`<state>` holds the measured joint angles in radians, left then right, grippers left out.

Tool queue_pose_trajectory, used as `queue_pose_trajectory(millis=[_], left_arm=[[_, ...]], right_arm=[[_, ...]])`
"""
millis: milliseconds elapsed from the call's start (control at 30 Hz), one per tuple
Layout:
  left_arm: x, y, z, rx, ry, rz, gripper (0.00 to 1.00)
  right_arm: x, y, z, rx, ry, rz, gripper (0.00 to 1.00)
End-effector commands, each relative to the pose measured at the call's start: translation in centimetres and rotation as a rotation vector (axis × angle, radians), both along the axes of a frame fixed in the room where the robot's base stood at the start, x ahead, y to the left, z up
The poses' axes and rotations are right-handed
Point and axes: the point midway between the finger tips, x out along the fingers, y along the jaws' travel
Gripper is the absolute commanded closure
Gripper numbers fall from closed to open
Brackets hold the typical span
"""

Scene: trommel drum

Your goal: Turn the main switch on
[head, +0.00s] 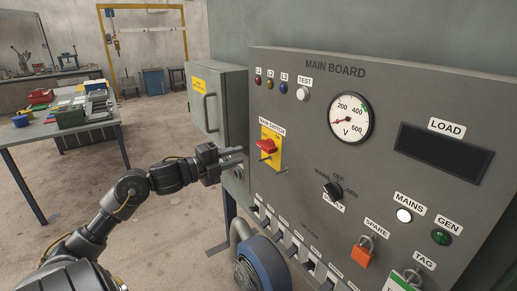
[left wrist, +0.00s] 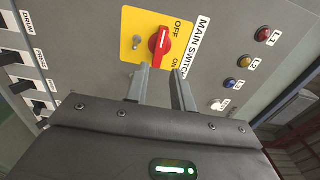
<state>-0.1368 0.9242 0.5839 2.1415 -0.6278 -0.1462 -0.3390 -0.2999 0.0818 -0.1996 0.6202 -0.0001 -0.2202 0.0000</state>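The main switch is a red rotary handle (head: 266,147) on a yellow plate (head: 272,135) at the left of the grey main board. In the left wrist view the red handle (left wrist: 160,46) lies just beyond my fingertips, with OFF and ON printed beside it. I cannot tell for sure which mark it points to. A small metal peg (left wrist: 137,44) sits on the plate beside it. My left gripper (head: 241,156) points at the switch from the left. Its two fingers (left wrist: 163,72) are apart and empty, short of the handle. My right gripper is not in view.
The main board (head: 310,100) carries a voltmeter (head: 350,118), a black selector knob (head: 333,191), lamps and a row of breakers. A red padlock (head: 362,253) hangs lower right. A grey cabinet (head: 228,90) stands beside it. A blue motor (head: 262,265) is below. A cluttered table (head: 40,130) is left.

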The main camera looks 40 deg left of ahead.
Motion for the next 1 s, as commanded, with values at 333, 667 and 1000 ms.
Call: queue_pose_trajectory(millis=[333, 667, 1000], left_arm=[[5.7, -1.7, 0.4, -0.003, -0.002, 0.001, 0.75], [8.3, -2.5, 0.1, -0.001, 0.0, 0.002, 0.75], [8.4, -2.5, 0.0, -0.001, 0.0, 0.002, 0.85]], right_arm=[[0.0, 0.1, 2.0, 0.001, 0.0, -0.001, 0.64], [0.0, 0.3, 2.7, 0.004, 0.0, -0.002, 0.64], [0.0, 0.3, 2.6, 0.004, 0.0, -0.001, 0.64]])
